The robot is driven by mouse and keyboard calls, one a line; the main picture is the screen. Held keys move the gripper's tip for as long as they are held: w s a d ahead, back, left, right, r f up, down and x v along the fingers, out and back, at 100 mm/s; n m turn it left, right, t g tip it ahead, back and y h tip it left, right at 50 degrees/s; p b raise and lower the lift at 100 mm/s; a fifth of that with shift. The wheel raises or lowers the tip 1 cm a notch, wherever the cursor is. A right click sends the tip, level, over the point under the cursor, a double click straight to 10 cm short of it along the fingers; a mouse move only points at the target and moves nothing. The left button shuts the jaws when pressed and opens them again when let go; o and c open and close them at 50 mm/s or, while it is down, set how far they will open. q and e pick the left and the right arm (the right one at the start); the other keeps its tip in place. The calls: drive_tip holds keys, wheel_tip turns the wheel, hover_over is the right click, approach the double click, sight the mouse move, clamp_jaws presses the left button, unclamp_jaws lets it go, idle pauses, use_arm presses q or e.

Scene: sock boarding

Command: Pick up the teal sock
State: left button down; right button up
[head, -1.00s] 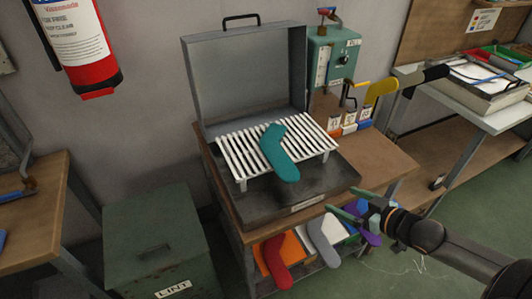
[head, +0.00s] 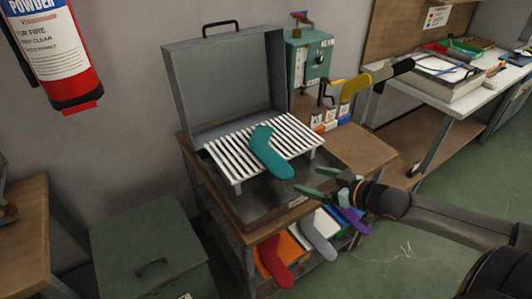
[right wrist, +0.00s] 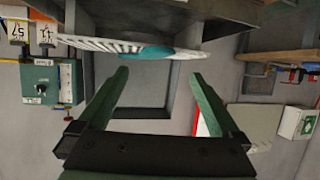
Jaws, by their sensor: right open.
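The teal sock (head: 270,153) lies bent across the white slatted rack (head: 222,152) in the open grey metal case, its lower end reaching past the rack's front edge. My right gripper (head: 312,180) is open and empty, to the right of the sock's lower end and apart from it. In the right wrist view the picture is upside down; the sock (right wrist: 150,53) and the rack's edge (right wrist: 100,44) show just beyond the open fingers (right wrist: 160,76). My left gripper is not in view.
Red (head: 272,262), grey (head: 319,237) and purple (head: 352,221) socks hang from the shelf below. The case's raised lid (head: 225,80) stands behind the rack. A teal box with a crank (head: 308,58) stands behind at right. A green bin (head: 150,240) stands at left.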

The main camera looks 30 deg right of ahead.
sight(284, 171)
drive_tip(key=shift+b+x, duration=0.75)
drive_tip(key=shift+x, duration=4)
drive_tip(key=shift+c, duration=0.2)
drive_tip(key=c, duration=0.8)
